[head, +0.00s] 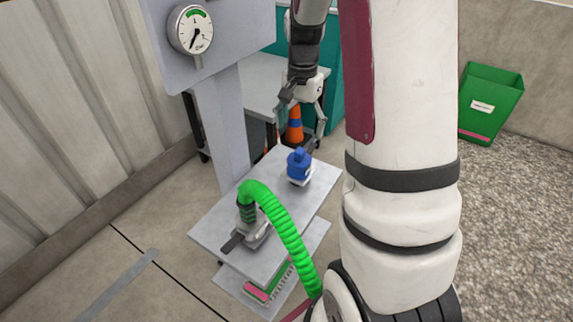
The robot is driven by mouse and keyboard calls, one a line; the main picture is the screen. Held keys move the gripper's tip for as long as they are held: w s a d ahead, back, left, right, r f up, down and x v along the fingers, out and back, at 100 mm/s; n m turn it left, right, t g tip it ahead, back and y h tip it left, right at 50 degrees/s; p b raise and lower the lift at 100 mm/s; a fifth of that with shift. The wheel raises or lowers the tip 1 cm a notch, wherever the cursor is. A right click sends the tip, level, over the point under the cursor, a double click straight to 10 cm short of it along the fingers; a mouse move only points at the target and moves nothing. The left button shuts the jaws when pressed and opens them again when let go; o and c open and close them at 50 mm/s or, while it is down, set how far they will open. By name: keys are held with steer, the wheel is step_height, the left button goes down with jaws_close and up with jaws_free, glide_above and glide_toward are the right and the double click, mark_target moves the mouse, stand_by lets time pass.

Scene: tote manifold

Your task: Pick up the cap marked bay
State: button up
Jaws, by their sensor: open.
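A blue cap (299,161) with a knob on top and a pale band near its base stands upright on a grey cart top (320,184), near the far right corner. No marking on it is readable, so I cannot tell whether it says bay. My gripper (294,146) is open and empty, pointing down. In the picture its fingers spread just above and behind the cap. I cannot tell the exact gap between them, but the gripper does not appear to hold the cap.
A green ribbed hose (284,227) arches from a grey fitting (254,232) on the cart's near left part. A column with a gauge (190,29) rises behind the cart. An orange cone (294,125) stands beyond. A green bin (490,103) is at right.

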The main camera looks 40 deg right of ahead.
mark_target(299, 162)
step_height(299, 162, down, 7)
steer(key=shift+f+b, duration=0.2)
steer(key=shift+b, duration=0.95)
steer(key=shift+s+f+b, duration=0.1)
steer(key=shift+f+b, duration=1.3)
steer(key=shift+f, duration=1.45)
steer(key=c, duration=1.4)
